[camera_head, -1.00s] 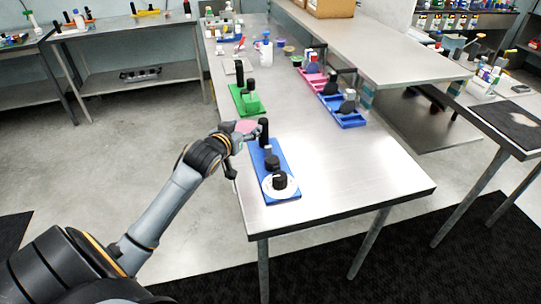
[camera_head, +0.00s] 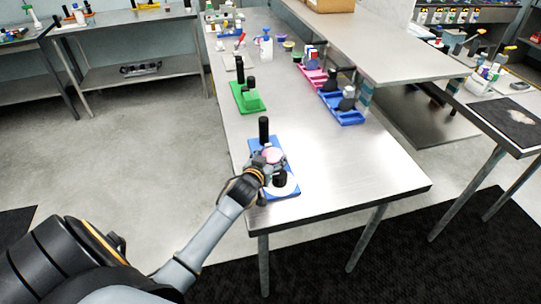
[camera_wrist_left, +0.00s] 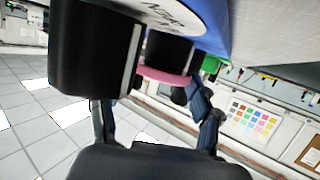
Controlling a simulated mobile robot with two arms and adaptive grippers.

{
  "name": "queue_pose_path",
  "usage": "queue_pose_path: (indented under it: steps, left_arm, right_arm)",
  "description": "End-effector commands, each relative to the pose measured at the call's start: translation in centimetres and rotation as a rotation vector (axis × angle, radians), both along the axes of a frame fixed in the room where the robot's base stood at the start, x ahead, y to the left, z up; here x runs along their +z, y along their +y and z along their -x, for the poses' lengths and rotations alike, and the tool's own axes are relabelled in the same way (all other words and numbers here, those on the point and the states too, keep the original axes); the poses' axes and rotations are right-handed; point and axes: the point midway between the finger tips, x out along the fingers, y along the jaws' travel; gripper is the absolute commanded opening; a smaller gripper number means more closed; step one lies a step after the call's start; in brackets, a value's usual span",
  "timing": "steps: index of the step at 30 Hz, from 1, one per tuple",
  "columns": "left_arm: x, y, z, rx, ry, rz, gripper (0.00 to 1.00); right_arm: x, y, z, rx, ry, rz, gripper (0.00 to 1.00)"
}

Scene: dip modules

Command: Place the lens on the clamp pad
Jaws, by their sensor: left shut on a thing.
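The lens is a pink disc (camera_head: 272,155), held over the middle of a blue module (camera_head: 287,191) near the table's front left corner. My left gripper (camera_head: 268,161) is shut on it. In the left wrist view the lens (camera_wrist_left: 165,76) shows edge-on between my two fingers, close to a short black cylinder (camera_wrist_left: 168,48); I cannot tell whether they touch. The module bears a tall black post (camera_head: 263,130) at its far end and a black knob (camera_head: 280,179) on a white dial at its near end. The clamp pad cannot be clearly made out; my gripper and the lens cover the module's middle. My right gripper is out of view.
A green module (camera_head: 246,98) with black posts stands farther back. Pink (camera_head: 313,77) and blue (camera_head: 342,108) trays with items stand to the right, beside a raised shelf (camera_head: 385,60). The table's front right area is clear.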

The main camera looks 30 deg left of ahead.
Motion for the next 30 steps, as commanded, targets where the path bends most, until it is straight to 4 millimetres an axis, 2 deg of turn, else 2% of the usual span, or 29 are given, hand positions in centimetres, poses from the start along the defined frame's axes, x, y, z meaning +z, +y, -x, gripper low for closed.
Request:
queue_pose_path:
  steps: [5,6,9,22,26,30]
  left_arm:
    - [-0.1,0.0,0.0,0.0,0.0,0.0,0.43]
    - [-0.2,0.0,0.0,0.0,0.0,0.001,0.67]
    - [-0.1,0.0,0.0,0.0,0.001,0.001,0.87]
    - [0.0,0.0,0.2,0.0,0.001,0.0,0.87]
    - [0.3,-0.3,1.4,0.0,0.001,0.001,0.87]
    - [0.9,-0.9,3.7,0.0,0.002,0.001,0.87]
  right_arm:
    - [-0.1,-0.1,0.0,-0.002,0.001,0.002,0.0]
    - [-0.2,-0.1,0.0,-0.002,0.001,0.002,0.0]
    - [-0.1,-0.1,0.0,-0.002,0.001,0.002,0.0]
    - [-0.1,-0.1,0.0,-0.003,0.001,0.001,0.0]
    - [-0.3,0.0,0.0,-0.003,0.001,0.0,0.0]
    - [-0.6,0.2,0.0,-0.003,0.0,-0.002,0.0]
